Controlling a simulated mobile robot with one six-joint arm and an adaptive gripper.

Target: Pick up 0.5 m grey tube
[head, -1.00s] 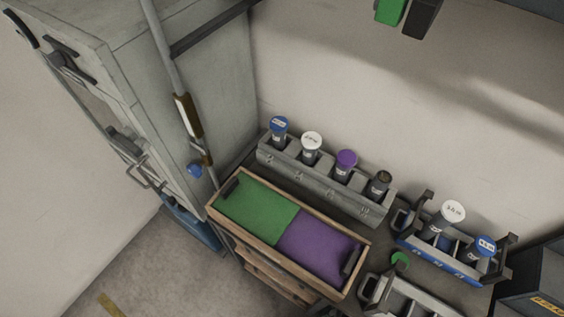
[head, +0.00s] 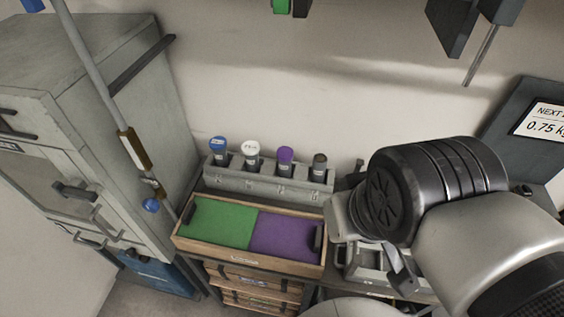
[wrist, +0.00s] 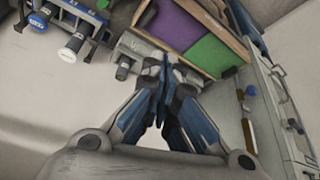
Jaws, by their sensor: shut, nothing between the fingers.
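The grey-topped dark tube (head: 319,167) stands upright at the right end of the grey rack (head: 262,185) in the head view. No length label can be read on it. In the wrist view a dark tube (wrist: 123,68) at the rack's end shows just left of my gripper (wrist: 165,68). My gripper's blue and grey fingers are together, empty, and apart from that tube in the picture. They cover part of the rack. In the head view my arm fills the right side; my fingertips cannot be made out there.
Blue-capped (head: 219,150), white-capped (head: 252,153) and purple-capped (head: 285,160) tubes share the rack. In front lies a wooden tray (head: 247,260) with green and purple halves. A tall grey cabinet (head: 100,120) stands left. Another holder (wrist: 85,15) with capped tubes shows in the wrist view.

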